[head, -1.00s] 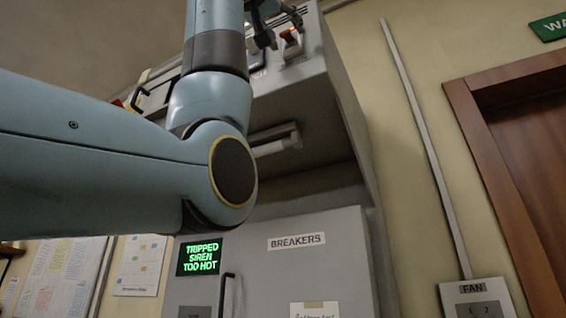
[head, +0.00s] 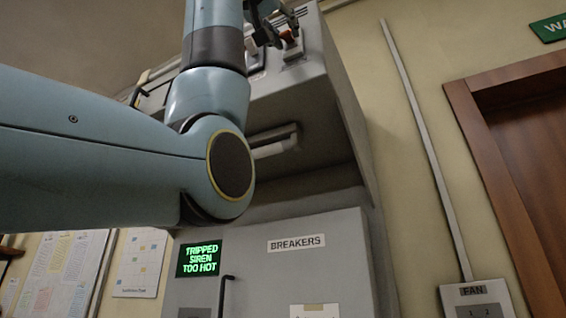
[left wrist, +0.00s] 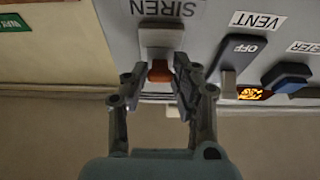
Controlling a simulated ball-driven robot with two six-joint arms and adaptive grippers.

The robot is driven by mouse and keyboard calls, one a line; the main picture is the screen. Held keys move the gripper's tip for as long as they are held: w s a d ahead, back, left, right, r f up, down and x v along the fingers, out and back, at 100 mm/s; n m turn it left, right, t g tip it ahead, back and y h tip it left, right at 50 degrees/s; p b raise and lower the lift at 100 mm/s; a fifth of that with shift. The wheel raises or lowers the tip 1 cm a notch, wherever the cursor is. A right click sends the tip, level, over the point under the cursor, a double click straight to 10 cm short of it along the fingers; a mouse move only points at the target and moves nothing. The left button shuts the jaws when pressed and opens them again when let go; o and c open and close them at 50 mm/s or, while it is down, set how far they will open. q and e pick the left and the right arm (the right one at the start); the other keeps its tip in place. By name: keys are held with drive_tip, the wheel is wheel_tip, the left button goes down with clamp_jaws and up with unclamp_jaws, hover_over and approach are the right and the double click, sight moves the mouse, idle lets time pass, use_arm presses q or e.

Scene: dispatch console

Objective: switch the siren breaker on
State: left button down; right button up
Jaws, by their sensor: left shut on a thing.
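The siren breaker, with an orange-red lever (left wrist: 160,71) in a pale housing (left wrist: 161,40), sits under the SIREN label (left wrist: 168,8) in the left wrist view. My left gripper (left wrist: 160,76) is shut on this lever, one finger at each side. In the head view, the left gripper (head: 279,28) is high at the cabinet's upper panel, partly cut off by the top edge. A lit green screen (head: 199,258) reads TRIPPED SIREN TOO HOT. My right gripper is not in view.
Beside the siren breaker are a dark VENT switch (left wrist: 236,53) marked OFF and a blue-black switch (left wrist: 287,76). The BREAKERS door (head: 300,275) with a black handle is below. A fan switch box (head: 478,300) and a brown door frame (head: 500,170) are right.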

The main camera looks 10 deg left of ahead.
use_arm(q)
drive_tip(key=r+g+p, duration=0.1)
drive_tip(key=g, duration=0.1)
drive_tip(key=r+g+y+p, duration=0.1)
drive_tip(key=g+p, duration=0.1)
drive_tip(key=r+g+y+p, duration=0.1)
drive_tip(key=g+p, duration=0.1)
drive_tip(key=shift+s+a, duration=0.1)
drive_tip(key=shift+s, duration=0.1)
idle(0.4)
drive_tip(key=c, duration=1.1)
unclamp_jaws()
drive_tip(key=shift+w, duration=0.1)
drive_tip(key=shift+r, duration=4.95)
drive_tip(key=shift+f, duration=0.1)
